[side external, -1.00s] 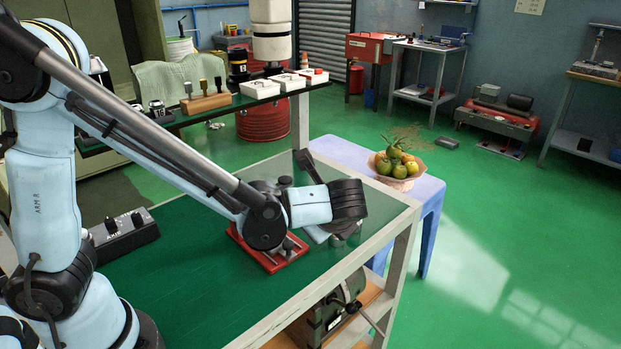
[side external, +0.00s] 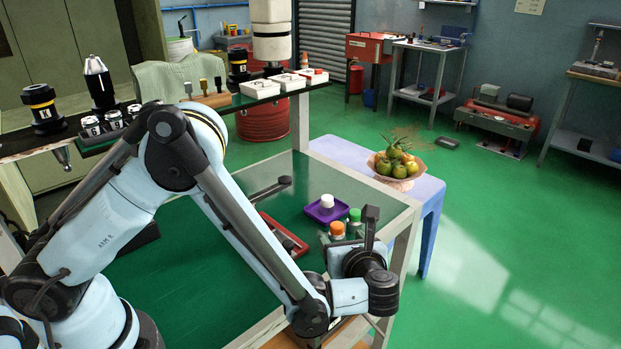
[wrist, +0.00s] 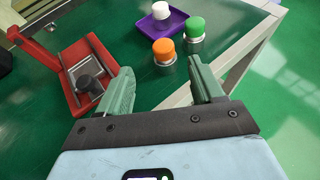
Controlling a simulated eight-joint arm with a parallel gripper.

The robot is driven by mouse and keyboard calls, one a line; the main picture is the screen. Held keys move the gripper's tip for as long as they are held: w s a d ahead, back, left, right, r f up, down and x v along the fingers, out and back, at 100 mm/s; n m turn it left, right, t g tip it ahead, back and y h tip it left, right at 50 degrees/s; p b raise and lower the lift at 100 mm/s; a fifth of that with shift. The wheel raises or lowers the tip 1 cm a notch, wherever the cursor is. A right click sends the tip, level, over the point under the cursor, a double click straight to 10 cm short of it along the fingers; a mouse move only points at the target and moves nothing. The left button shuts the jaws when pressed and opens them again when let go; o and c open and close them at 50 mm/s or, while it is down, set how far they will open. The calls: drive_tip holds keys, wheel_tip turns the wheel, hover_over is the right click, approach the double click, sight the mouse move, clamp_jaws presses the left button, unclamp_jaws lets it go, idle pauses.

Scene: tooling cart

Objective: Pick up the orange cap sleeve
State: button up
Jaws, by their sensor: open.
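The orange cap sleeve (wrist: 164,47) sits upright on a metal base on the green cart top. In the side external view the orange cap (side external: 336,228) shows near the cart's front right edge, left of a green cap (side external: 354,215). My gripper (wrist: 159,82) is open and empty, with its two green fingers spread. In the wrist view the orange cap lies beyond the fingertips, between their lines, apart from both. In the side external view my wrist hides the fingers.
A purple tray (wrist: 168,23) holding a white cap (wrist: 160,10) stands behind the orange one. The green cap (wrist: 194,27) stands close at its right. A red fixture with a black knob (wrist: 68,62) lies to the left. The cart's edge (wrist: 252,45) runs along the right.

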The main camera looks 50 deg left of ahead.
sight(339, 230)
drive_tip(key=shift+w+x, duration=0.25)
drive_tip(key=shift+x, duration=2.8)
drive_tip(key=shift+d, duration=0.15)
drive_tip(key=shift+c, duration=0.2)
drive_tip(key=shift+r, duration=0.1)
drive_tip(key=c, duration=1.1)
drive_tip(key=shift+r, duration=0.15)
